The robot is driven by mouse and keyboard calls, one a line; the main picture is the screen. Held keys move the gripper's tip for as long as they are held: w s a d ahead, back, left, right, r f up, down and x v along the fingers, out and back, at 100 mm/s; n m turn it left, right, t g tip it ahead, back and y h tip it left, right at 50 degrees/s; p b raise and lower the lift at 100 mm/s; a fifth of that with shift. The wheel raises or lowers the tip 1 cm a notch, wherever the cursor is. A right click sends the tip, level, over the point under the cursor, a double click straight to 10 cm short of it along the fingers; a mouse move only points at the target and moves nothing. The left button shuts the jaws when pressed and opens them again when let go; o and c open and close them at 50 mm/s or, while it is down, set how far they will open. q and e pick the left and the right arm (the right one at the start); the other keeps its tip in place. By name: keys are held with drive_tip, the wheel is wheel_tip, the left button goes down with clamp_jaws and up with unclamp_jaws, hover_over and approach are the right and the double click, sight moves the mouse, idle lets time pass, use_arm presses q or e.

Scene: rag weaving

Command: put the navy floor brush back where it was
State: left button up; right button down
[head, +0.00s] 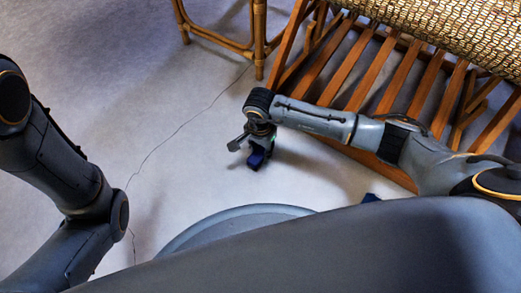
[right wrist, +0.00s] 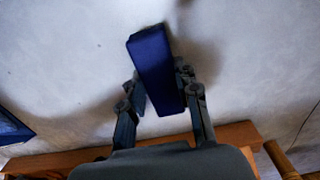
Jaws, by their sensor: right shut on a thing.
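The navy floor brush (right wrist: 152,62) shows in the right wrist view as a dark blue block between the two fingers of my right gripper (right wrist: 160,95). In the head view my right gripper (head: 258,145) points down at the floor, shut on the brush (head: 256,161), of which only a small part shows. I cannot tell whether the brush touches the floor. My left arm comes in at the left of the head view, but its gripper is out of frame.
A slatted wooden rack (head: 352,72) bearing a woven roll (head: 465,32) stands at the upper right, behind my right arm. A rattan leg (head: 259,40) stands at the top. Another blue thing (right wrist: 12,128), partly cut off, lies nearby. Open floor (head: 190,125) lies left of the gripper.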

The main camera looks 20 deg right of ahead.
sight(260, 151)
drive_tip(key=c, duration=1)
unclamp_jaws()
drive_tip(key=shift+f, duration=0.1)
wheel_tip(260, 151, up, 12)
drive_tip(key=p, duration=0.9)
